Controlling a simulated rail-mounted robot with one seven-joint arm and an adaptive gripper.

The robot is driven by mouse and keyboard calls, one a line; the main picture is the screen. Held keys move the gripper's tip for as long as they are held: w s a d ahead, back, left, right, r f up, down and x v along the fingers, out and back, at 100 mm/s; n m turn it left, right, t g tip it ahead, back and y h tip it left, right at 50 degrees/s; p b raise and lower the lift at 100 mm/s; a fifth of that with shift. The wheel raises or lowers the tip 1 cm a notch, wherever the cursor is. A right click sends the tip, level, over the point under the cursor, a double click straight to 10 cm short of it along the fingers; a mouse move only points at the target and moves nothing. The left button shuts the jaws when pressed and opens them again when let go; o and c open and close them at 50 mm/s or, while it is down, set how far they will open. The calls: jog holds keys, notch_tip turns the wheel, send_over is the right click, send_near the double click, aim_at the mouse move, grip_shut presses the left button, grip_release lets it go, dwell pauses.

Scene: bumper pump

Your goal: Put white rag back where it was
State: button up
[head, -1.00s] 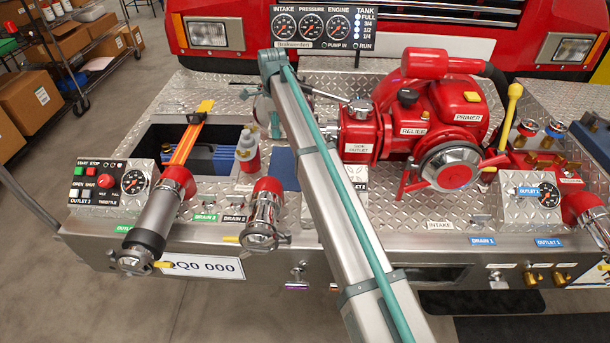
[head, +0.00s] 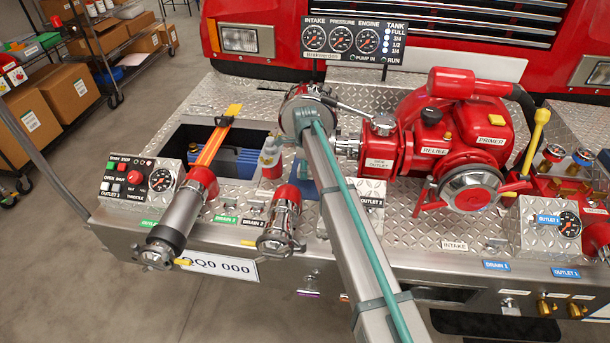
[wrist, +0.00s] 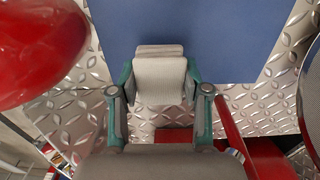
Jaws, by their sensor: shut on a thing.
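In the wrist view my gripper (wrist: 160,80) points at a blue mat (wrist: 200,25) on the diamond-plate deck. Its teal-edged fingers are shut on a pale grey-white thing that I take for the white rag; its outline is hard to tell from the fingers. The mat also shows in the head view (head: 304,188), partly hidden behind my arm. My gripper is hidden in the head view. I cannot tell whether the held thing touches the deck.
A red rounded part (wrist: 40,50) is close at the wrist view's upper left.

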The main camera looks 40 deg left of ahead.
aim_at(305, 183)
jog(key=shift+f+p, duration=0.55)
jog(key=shift+f, duration=1.4)
jog(key=shift+f, duration=0.15)
jog(key=o, duration=1.1)
notch_tip(305, 183, up, 12)
jog(key=b, duration=0.3)
jog(key=shift+r, duration=0.2)
